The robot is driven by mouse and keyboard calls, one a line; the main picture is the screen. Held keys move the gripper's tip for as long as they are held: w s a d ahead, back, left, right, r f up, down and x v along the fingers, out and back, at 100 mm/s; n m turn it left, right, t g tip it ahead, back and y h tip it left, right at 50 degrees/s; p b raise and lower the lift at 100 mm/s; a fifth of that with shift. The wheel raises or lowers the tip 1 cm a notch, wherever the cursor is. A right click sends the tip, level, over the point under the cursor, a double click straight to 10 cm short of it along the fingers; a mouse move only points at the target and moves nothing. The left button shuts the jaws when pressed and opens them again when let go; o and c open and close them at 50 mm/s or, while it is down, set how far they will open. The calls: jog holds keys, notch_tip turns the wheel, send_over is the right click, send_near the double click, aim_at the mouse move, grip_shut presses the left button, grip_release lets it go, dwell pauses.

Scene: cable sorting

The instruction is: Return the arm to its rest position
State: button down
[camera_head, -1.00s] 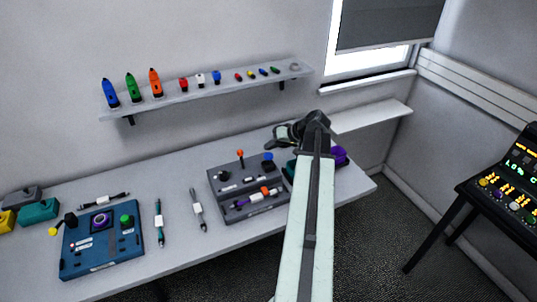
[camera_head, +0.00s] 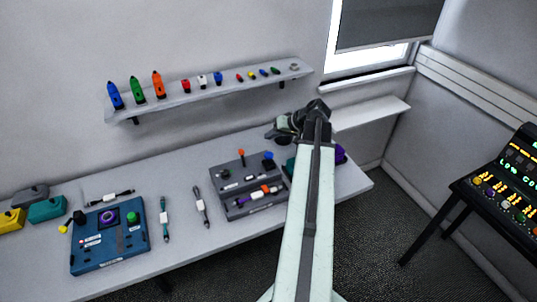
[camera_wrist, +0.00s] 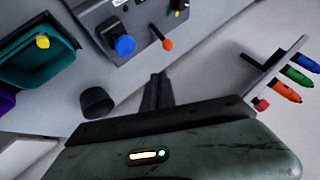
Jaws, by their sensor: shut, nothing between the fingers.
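My arm reaches up from the bottom of the head view, and my gripper (camera_head: 277,133) hangs over the back right of the table, pointing left toward the wall shelf. In the wrist view the fingers of my gripper (camera_wrist: 157,80) are together with nothing between them. Past the fingertips lies the grey device (camera_wrist: 120,30) with a blue knob and an orange-tipped lever. The same grey device (camera_head: 229,185) stands on the table left of my arm, with an orange and purple cable piece lying on it. My forearm hides part of the table's right end.
A wall shelf (camera_head: 180,103) with coloured markers and small caps runs behind the table. A blue device (camera_head: 95,258), loose cables and bins (camera_head: 47,209) stand left. A teal bin (camera_wrist: 40,57) and a black round object (camera_wrist: 97,102) are near my gripper. A black console stands right.

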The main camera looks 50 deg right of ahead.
jog(key=w+a+f+n+g+y+b, duration=0.15)
jog(key=w+a, duration=0.35)
jog(key=a, duration=0.6)
jog(key=w+a+f+n+g+y+b, duration=0.1)
jog(key=w+a+f+n, duration=0.2)
jog(key=a, duration=0.8)
jog(key=w+a+f+n+g+y+b, duration=0.1)
jog(key=w+a+n, duration=0.1)
jog(key=w+a, duration=0.65)
jog(key=s+a+f+n+g+h+b, duration=0.1)
jog(key=s+a+f+g, duration=0.15)
jog(key=a, duration=0.65)
jog(key=s+a+f+n+g+h+b, duration=0.1)
jog(key=s+a+f+n, duration=0.2)
jog(key=a, duration=0.6)
jog(key=s+d+f+m+g+h, duration=0.1)
jog(key=s+m+g+h, duration=0.1)
jog(key=s, duration=0.5)
jog(key=shift+s+d+f+m+h, duration=0.35)
jog(key=shift+m+h, duration=0.5)
jog(key=shift+m, duration=0.3)
jog(key=shift+d, duration=0.1)
